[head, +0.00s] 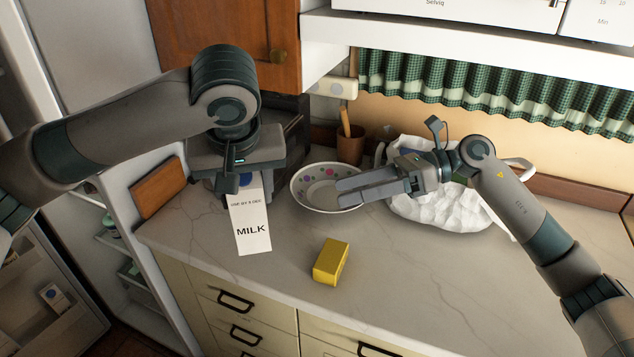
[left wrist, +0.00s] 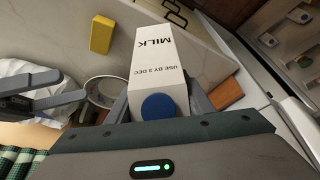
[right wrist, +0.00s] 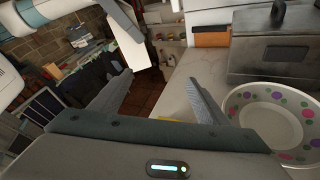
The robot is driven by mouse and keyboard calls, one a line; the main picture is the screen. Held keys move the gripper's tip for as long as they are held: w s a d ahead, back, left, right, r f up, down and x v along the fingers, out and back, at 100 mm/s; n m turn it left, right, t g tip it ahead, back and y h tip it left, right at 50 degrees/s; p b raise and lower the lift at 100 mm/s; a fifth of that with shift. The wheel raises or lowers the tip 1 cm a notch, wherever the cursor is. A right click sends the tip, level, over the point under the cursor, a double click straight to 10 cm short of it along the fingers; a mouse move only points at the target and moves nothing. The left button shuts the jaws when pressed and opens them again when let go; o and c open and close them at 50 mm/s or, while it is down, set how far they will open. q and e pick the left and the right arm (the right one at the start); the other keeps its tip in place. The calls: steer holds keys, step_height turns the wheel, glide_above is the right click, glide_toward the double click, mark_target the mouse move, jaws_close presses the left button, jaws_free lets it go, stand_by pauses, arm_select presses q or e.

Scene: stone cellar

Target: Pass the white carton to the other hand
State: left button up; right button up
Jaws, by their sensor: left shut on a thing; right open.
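The white carton (head: 250,222), marked MILK, hangs upright below my left gripper (head: 238,180) in the head view. In the left wrist view the carton (left wrist: 160,70) and its blue cap lie between the fingers, and my left gripper is shut on it. The carton's top is partly hidden by the gripper in the head view. My right gripper (head: 338,193) is open and empty, to the right of the carton, over the patterned bowl's edge as seen from the head. Its spread fingers also show in the right wrist view (right wrist: 150,100).
A yellow block (head: 330,262) lies on the marble counter (head: 400,270). A dotted bowl (head: 305,200), a brown cup (head: 351,147) and a crumpled white bag (head: 430,211) stand behind. A wooden board (head: 159,188) leans at the left. The counter's front right is clear.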

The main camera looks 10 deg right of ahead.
mark_target(246, 193)
arm_select(q)
steer(key=shift+r, duration=0.1)
arm_select(e)
steer(key=s+a+r+n+g+y, duration=0.2)
steer(key=a+r+n, duration=0.3)
steer(key=a, duration=0.3)
steer(key=shift+s+n+y, duration=0.6)
steer(key=shift+a, duration=6)
steer(key=c, duration=1.5)
arm_select(q)
steer(key=o, duration=1.7)
arm_select(e)
steer(key=shift+r, duration=0.1)
steer(key=shift+c, duration=0.9)
